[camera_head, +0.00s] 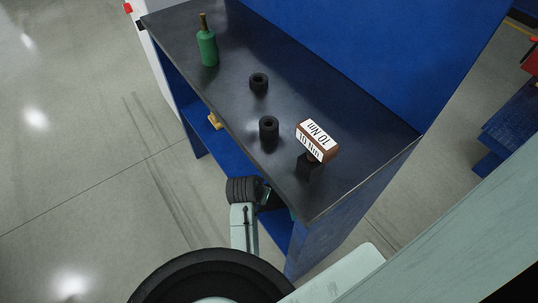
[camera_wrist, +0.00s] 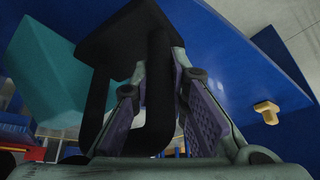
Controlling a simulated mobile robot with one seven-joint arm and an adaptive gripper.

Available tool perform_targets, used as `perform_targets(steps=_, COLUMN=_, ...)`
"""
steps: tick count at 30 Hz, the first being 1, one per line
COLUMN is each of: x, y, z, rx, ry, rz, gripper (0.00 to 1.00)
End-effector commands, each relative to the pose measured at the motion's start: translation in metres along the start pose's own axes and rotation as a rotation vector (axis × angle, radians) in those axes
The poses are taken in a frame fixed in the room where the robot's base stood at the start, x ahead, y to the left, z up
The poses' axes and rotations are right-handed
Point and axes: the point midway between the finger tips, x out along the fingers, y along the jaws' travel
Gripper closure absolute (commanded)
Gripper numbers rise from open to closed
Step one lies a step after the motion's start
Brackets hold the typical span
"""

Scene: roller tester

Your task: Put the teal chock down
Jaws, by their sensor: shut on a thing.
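The teal chock (camera_wrist: 75,75) fills the upper left of the wrist view, with a black loop handle (camera_wrist: 158,95) in front of it. My gripper (camera_wrist: 165,85) is shut, with its purple-padded fingers on either side of the black handle. In the head view my gripper (camera_head: 265,194) is at the bench's front edge, below the top and by the blue lower shelf (camera_head: 232,152). The chock is mostly hidden there by the bench and my arm. What lies directly under the chock cannot be seen.
The dark bench top (camera_head: 225,95) carries a green bottle (camera_head: 207,47), two black ring-shaped parts (camera_head: 258,82) (camera_head: 268,128), and a brown-and-white box (camera_head: 317,141) marked 10 Nm on a black block (camera_head: 308,167). A yellow piece (camera_head: 215,120) is on the lower shelf.

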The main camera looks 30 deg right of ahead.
Motion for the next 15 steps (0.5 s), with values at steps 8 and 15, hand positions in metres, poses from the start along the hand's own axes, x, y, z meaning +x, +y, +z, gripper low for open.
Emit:
perform_targets(steps=8, x=0.012, y=0.02, z=-0.028, rx=0.0, ry=0.002, rz=0.0, gripper=1.0)
perform_targets(steps=15, x=0.036, y=0.021, z=-0.016, rx=-0.001, ry=0.0, rz=0.001, gripper=1.0)
